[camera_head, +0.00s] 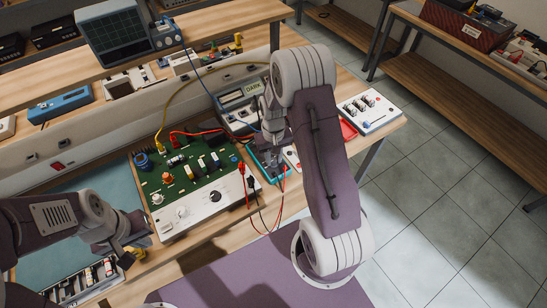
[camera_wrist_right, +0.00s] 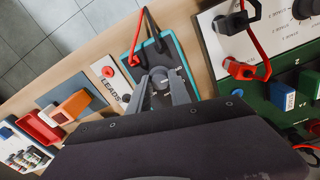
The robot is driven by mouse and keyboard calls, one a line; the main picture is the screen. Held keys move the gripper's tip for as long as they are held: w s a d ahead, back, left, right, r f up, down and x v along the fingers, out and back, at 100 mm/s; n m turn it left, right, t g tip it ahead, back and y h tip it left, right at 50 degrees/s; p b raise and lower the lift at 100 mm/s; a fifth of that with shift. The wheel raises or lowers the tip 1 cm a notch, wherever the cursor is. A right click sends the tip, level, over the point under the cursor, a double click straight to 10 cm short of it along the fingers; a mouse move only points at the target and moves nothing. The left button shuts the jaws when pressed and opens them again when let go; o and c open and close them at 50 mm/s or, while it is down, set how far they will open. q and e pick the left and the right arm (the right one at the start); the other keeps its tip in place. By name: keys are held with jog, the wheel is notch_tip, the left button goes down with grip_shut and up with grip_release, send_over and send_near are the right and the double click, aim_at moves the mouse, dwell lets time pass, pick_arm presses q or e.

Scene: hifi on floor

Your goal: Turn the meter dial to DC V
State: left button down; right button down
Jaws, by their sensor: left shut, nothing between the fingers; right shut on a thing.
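The meter (camera_wrist_right: 184,68) has a dark grey face and a teal edge, and lies on the workbench. It shows partly in the head view (camera_head: 263,160), largely covered by my right arm. In the right wrist view my right gripper (camera_wrist_right: 159,86) is shut on the round grey meter dial (camera_wrist_right: 159,74), with one finger on each side. The dial's labels are too small to read, so its setting cannot be told. A black lead and a red lead run from the meter. My left gripper (camera_head: 125,257) is shut and empty at the lower left, apart from the meter.
A green circuit board with a white panel (camera_head: 190,211) lies left of the meter. A LEADS card (camera_wrist_right: 109,84), a red tray (camera_wrist_right: 38,128) and an orange block (camera_wrist_right: 74,104) lie on its other side. An oscilloscope (camera_head: 112,36) stands on the shelf. Loose leads cross the bench.

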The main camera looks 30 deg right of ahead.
aim_at(274, 160)
jog(key=m+p, duration=0.1)
jog(key=m, duration=0.3)
jog(key=shift+m+p, duration=0.4)
jog(key=shift+m, duration=1.8)
jog(key=c, duration=1.2)
grip_release()
jog(key=shift+r, duration=0.1)
notch_tip(274, 160, up, 9)
jog(key=shift+f, duration=0.1)
